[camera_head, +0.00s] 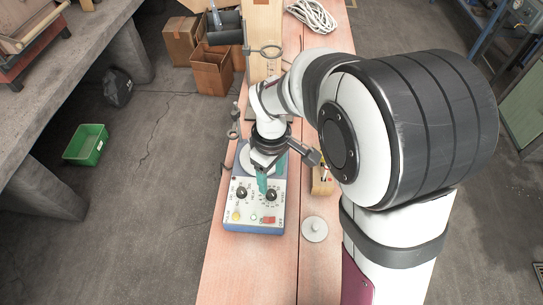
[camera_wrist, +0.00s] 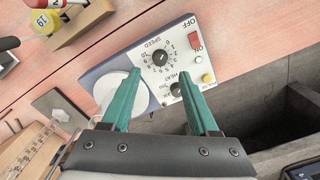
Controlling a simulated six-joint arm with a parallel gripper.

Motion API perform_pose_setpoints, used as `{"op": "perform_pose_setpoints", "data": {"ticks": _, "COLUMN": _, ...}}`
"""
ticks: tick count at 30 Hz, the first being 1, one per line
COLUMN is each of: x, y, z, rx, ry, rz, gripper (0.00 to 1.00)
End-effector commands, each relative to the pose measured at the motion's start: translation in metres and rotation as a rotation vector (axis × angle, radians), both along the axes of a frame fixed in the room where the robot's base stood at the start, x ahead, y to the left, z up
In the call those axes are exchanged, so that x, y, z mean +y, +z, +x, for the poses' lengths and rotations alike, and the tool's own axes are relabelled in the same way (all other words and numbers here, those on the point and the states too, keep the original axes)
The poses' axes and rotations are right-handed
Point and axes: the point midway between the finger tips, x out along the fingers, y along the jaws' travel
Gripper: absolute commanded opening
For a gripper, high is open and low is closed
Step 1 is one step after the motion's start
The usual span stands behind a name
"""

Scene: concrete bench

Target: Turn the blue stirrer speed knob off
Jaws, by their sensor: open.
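The blue stirrer (camera_head: 254,230) stands on the bench, its pale control panel facing up. Its speed knob (camera_head: 271,194) is black with a numbered ring, right of the similar heat knob (camera_head: 241,192). In the wrist view the speed knob (camera_wrist: 160,57) lies just beyond the fingertips, with the heat knob (camera_wrist: 178,90) nearer, between the fingers. A red switch (camera_wrist: 195,41) sits by the printed OFF. My gripper (camera_head: 262,186) is over the panel, its teal fingers open and empty in the wrist view (camera_wrist: 160,74). I cannot tell the knob's exact setting.
The stirrer's pale round plate (camera_wrist: 118,90) is beside the left finger. A round metal lid with a knob (camera_head: 314,229) lies right of the stirrer. The bench front is clear.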

Motion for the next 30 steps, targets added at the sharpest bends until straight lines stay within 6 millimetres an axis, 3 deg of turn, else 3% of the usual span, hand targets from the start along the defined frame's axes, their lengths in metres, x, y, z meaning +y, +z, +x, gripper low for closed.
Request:
{"op": "perform_pose_setpoints", "data": {"ticks": 3, "x": 0.0, "y": 0.04, "z": 0.001, "rx": -0.007, "ry": 0.0, "rz": 0.002, "gripper": 0.61}}
{"op": "perform_pose_setpoints", "data": {"ticks": 9, "x": 0.0, "y": 0.082, "z": 0.001, "rx": -0.003, "ry": 0.001, "rz": 0.001, "gripper": 0.61}}
{"op": "perform_pose_setpoints", "data": {"ticks": 14, "x": 0.0, "y": 0.092, "z": 0.0, "rx": -0.001, "ry": 0.0, "rz": 0.001, "gripper": 0.61}}
{"op": "perform_pose_setpoints", "data": {"ticks": 26, "x": -0.003, "y": 0.093, "z": -0.002, "rx": 0.0, "ry": -0.02, "rz": 0.001, "gripper": 0.61}}
{"op": "perform_pose_setpoints", "data": {"ticks": 28, "x": -0.021, "y": 0.102, "z": -0.02, "rx": 0.006, "ry": -0.162, "rz": 0.015, "gripper": 0.61}}
{"op": "perform_pose_setpoints", "data": {"ticks": 30, "x": -0.05, "y": 0.112, "z": -0.058, "rx": 0.023, "ry": -0.452, "rz": 0.041, "gripper": 0.61}}
